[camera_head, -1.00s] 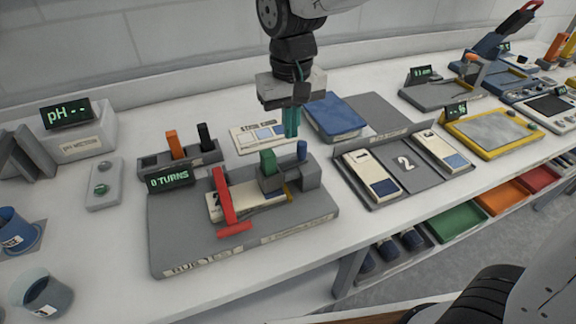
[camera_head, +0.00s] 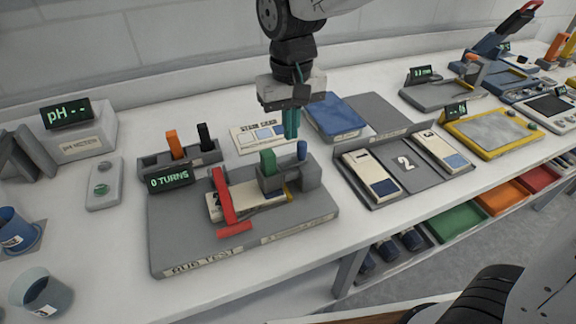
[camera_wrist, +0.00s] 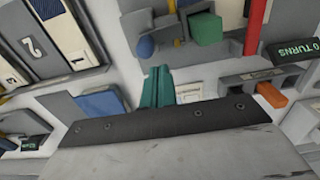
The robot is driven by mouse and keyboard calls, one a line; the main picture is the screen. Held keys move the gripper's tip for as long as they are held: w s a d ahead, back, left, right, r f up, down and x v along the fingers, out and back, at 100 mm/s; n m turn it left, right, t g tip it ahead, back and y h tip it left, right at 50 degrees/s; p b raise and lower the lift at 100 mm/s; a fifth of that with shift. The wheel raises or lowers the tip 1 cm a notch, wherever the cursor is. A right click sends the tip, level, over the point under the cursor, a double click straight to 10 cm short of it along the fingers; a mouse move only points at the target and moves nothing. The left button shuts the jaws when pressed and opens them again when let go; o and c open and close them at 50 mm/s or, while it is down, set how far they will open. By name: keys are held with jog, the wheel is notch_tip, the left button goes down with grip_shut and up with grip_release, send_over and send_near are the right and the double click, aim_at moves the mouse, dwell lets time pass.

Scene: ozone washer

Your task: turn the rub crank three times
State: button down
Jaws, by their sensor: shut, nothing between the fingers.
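My gripper (camera_head: 291,134) has teal fingers, shut and empty, pointing down behind the station, apart from the crank.
A rack with orange and black handles (camera_head: 180,150) stands behind the station. A stain card (camera_head: 258,137) and blue pad (camera_head: 336,116) lie near my gripper. A numbered grey tray (camera_head: 408,180) with cards is at right. A pH meter (camera_head: 82,140) and blue cups stand left.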

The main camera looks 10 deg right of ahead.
aim_at(300, 143)
jog(key=shift+f, duration=1.35)
jog(key=shift+s+d, duration=0.75)
jog(key=shift+s, duration=0.25)
jog(key=shift+s+d, duration=0.2)
jog(key=shift+s, duration=0.4)
jog(key=shift+s+d, duration=0.15)
jog(key=shift+s, duration=0.4)
jog(key=shift+s, duration=1.2)
jog(key=shift+a, duration=0.1)
